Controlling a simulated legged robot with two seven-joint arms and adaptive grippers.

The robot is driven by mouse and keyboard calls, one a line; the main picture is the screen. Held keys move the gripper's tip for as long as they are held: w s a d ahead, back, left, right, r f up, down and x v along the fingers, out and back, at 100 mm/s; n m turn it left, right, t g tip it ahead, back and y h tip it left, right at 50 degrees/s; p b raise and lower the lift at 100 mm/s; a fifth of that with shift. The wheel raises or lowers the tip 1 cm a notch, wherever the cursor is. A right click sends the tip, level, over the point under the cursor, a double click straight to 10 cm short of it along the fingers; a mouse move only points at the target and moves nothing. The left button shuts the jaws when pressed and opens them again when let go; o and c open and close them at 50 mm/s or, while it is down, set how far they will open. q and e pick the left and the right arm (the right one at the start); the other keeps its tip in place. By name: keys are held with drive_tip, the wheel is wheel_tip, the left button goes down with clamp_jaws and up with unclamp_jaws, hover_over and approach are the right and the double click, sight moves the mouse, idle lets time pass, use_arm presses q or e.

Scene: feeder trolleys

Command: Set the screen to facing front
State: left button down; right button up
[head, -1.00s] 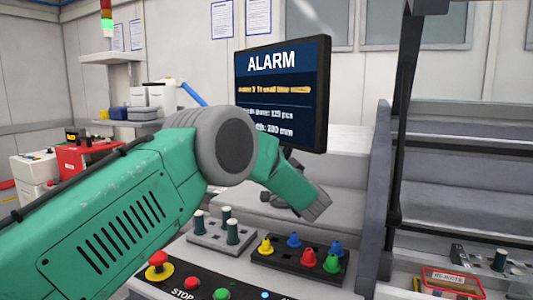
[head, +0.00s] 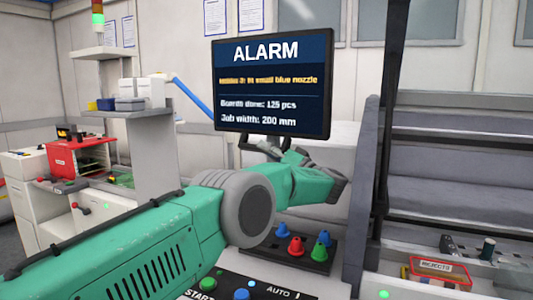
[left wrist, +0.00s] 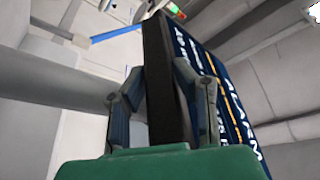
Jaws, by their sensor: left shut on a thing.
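The screen (head: 270,85) is a dark flat monitor with a blue display reading ALARM. In the head view it faces me almost squarely, with its text readable. My left gripper (head: 266,146) is at the screen's lower edge, its arm reaching up from the lower left. In the left wrist view, the two fingers of my left gripper (left wrist: 164,78) stand on either side of the screen's dark edge (left wrist: 165,95), shut on it. The screen's mount is hidden behind my arm. My right gripper is not in view.
Below my arm is a control panel with buttons (head: 240,294) and a black holder with coloured nozzles (head: 318,252). A dark upright post (head: 388,110) and grey stepped trolley (head: 450,175) stand to the right. A REJECTS bin (head: 440,270) sits lower right. A red box (head: 80,155) is far left.

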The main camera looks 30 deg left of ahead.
use_arm(q)
drive_tip(key=shift+w+d+f, duration=0.1)
drive_tip(key=shift+d, duration=0.05)
idle(0.5)
drive_tip(key=c, duration=1.5)
unclamp_jaws()
drive_tip(key=shift+o, duration=0.9)
drive_tip(key=shift+w+f, duration=0.1)
drive_tip(key=shift+w, duration=0.2)
drive_tip(key=shift+s+r, duration=0.15)
drive_tip(key=shift+r, duration=0.05)
